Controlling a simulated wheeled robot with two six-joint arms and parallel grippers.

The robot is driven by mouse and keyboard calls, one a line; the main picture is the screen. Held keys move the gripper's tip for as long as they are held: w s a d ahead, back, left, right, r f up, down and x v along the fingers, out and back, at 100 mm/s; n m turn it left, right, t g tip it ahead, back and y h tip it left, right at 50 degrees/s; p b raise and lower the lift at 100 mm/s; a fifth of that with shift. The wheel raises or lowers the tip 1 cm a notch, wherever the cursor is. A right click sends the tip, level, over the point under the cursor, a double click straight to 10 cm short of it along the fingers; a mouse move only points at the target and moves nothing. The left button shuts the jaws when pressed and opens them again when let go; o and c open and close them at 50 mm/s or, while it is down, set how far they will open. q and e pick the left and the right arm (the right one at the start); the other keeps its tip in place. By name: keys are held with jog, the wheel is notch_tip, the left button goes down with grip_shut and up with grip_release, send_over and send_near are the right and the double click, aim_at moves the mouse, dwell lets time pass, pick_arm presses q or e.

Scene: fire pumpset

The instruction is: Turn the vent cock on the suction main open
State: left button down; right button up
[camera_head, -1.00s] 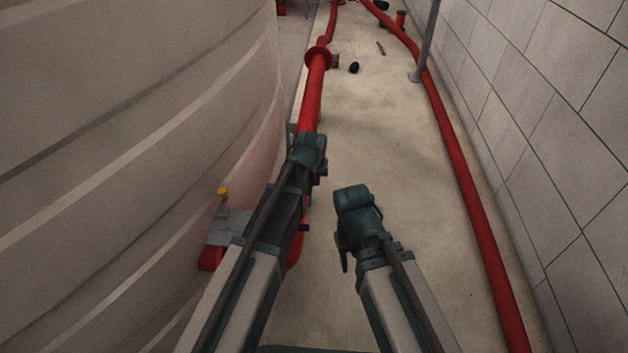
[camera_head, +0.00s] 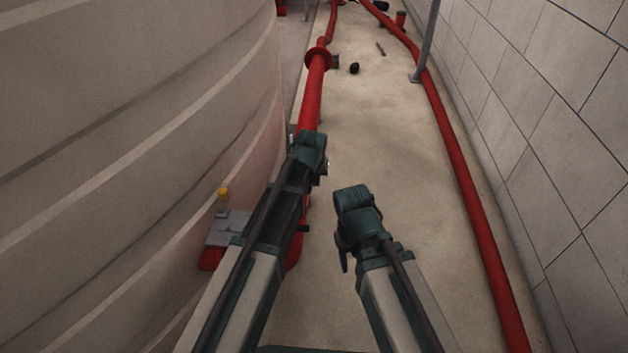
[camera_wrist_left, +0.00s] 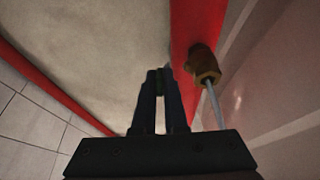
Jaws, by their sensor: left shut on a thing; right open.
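The suction main (camera_head: 312,95) is a red pipe running away along the tank; it also shows in the left wrist view (camera_wrist_left: 190,25). The vent cock (camera_wrist_left: 203,65) is a brass body on the pipe's side in that view, with a thin grey rod (camera_wrist_left: 213,105) projecting from it. My left gripper (camera_wrist_left: 159,78) is shut on a narrow dark piece beside the cock; how it joins the cock is not clear. In the head view my left wrist (camera_head: 308,150) covers the fingers and the cock. My right gripper (camera_head: 345,255) hangs open to the right, its fingers mostly hidden.
A large ribbed tank (camera_head: 130,130) stands close on the left. A second red pipe (camera_head: 465,190) runs along the tiled wall (camera_head: 560,140) on the right. A yellow-topped fitting (camera_head: 223,194) sits by the tank. The floor (camera_head: 390,130) between the pipes is mostly clear.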

pick_arm(q)
jog(key=shift+w+r+g+p, duration=0.35)
jog(key=shift+w+g+p, duration=0.35)
jog(key=shift+w+g, duration=0.1)
jog(key=shift+w+g+p, duration=0.3)
jog(key=shift+w+g, duration=0.05)
jog(key=shift+g, duration=0.45)
jog(key=shift+w+a+g, duration=0.1)
jog(key=shift+w+g, duration=0.25)
jog(key=shift+g, duration=0.45)
jog(key=shift+w+g, duration=0.35)
jog(key=shift+g, duration=0.45)
jog(key=shift+r, duration=0.1)
jog(key=c, duration=1)
grip_release()
jog(key=shift+o, duration=0.2)
jog(key=shift+r, duration=0.1)
